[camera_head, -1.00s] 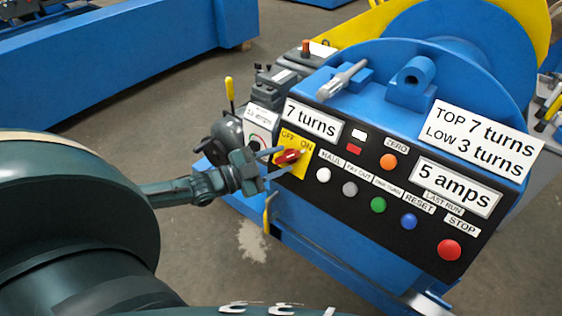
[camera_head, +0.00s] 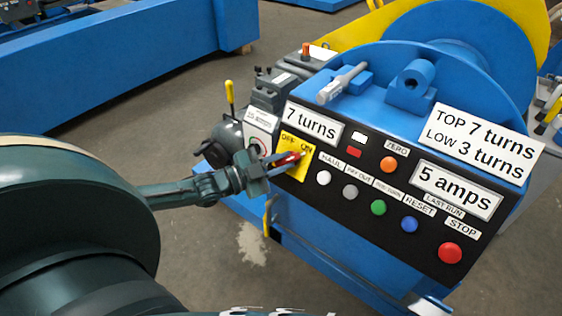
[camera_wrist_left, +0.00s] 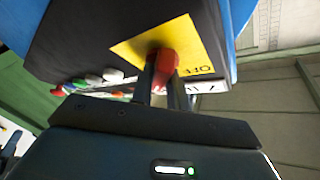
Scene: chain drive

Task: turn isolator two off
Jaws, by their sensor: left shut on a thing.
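The isolator's red handle (camera_head: 290,158) sits on a yellow plate (camera_head: 303,171) marked OFF and ON, at the left end of a black control panel. The handle points towards the ON mark. My left gripper (camera_head: 279,162) is shut on the red handle. In the left wrist view the red handle (camera_wrist_left: 164,66) shows between the fingers, in front of the yellow plate (camera_wrist_left: 185,40). The fingers hide part of the handle. The OFF mark shows right of it in that view. My right gripper is out of view.
The black panel (camera_head: 345,195) carries several coloured buttons, with a red stop button (camera_head: 450,253) at lower right. A yellow-topped lever (camera_head: 229,92) stands behind my left gripper. A blue drum (camera_head: 455,75) is at the back. The floor on the left is clear.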

